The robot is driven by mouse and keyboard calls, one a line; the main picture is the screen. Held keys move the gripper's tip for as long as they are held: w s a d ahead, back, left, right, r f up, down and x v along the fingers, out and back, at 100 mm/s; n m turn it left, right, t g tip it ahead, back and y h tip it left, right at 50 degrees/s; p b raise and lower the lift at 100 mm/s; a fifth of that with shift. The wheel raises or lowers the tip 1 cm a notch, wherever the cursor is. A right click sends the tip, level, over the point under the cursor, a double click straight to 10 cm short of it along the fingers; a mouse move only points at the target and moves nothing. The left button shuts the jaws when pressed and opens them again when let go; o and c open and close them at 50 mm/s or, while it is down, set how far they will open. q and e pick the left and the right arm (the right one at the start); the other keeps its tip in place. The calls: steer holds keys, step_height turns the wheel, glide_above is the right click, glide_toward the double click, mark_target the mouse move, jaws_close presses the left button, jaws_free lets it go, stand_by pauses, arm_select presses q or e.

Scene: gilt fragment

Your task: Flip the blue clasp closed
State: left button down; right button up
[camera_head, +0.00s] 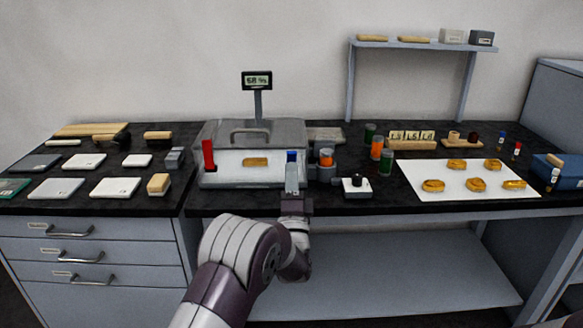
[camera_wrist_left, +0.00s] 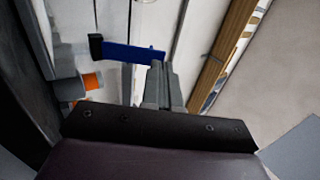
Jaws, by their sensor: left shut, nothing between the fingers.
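The blue clasp (camera_head: 291,157) is on the front right of a grey box (camera_head: 210,145) with a clear front. In the left wrist view the blue clasp (camera_wrist_left: 135,52) is a flat bar with a dark end, just beyond my fingertips. My left gripper (camera_head: 292,172) is shut and empty, right at the clasp; it also shows in the left wrist view (camera_wrist_left: 158,72). I cannot tell if the fingers touch the clasp. A red clasp (camera_head: 208,155) stands upright at the box's front left. My right gripper is not in view.
A small white block with a black knob (camera_head: 356,184) sits near the front edge. A white sheet (camera_head: 415,175) with gilt pieces lies further right. Tiles and blocks lie at left.

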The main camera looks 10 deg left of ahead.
arm_select(q)
steer(key=shift+x, duration=1.05)
